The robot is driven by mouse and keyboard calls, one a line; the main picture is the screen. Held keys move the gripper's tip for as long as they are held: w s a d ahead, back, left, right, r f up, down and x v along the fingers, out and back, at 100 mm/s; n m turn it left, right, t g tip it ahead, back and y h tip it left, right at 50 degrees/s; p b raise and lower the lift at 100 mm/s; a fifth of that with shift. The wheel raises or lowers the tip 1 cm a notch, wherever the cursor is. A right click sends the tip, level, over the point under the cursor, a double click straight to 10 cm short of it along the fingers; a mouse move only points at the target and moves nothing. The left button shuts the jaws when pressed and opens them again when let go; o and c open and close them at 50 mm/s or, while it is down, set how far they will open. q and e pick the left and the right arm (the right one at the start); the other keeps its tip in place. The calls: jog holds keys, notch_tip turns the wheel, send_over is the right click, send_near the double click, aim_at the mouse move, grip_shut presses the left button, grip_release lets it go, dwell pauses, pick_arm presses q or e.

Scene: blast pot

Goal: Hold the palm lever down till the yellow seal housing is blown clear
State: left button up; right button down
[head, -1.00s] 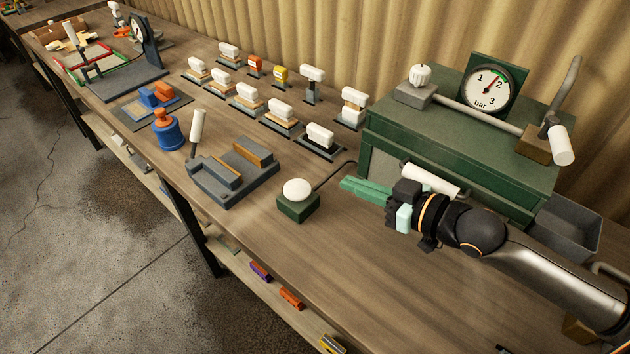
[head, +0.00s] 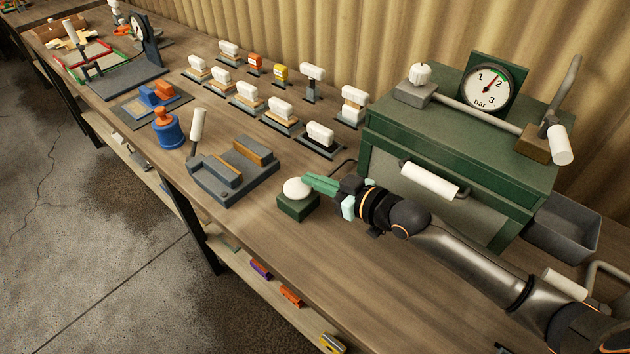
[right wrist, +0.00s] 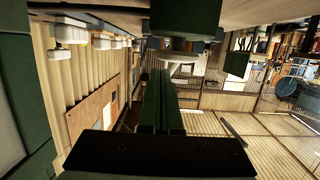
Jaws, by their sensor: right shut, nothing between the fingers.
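A green box with a white domed palm knob (head: 296,188), which looks like the palm lever, stands near the table's front edge. My right gripper (head: 307,181) is shut and empty, its green fingertips at the knob's right upper side. I cannot tell whether they touch or press it. In the right wrist view the shut fingers (right wrist: 160,85) point toward the white knob (right wrist: 182,65) under the green box (right wrist: 186,18). A small yellow piece (head: 280,73) stands in the back row; I cannot tell whether it is the seal housing. My left gripper is not in view.
A green cabinet (head: 540,185) with a white handle (head: 430,180) and a pressure gauge (head: 489,86) stands right of the knob. A grey fixture (head: 235,170) stands to its left. A grey bin (head: 560,229) is far right.

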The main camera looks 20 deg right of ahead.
jog(key=shift+f, duration=0.25)
jog(key=shift+f+b, duration=0.35)
jog(key=shift+f, duration=0.75)
dwell(2.5)
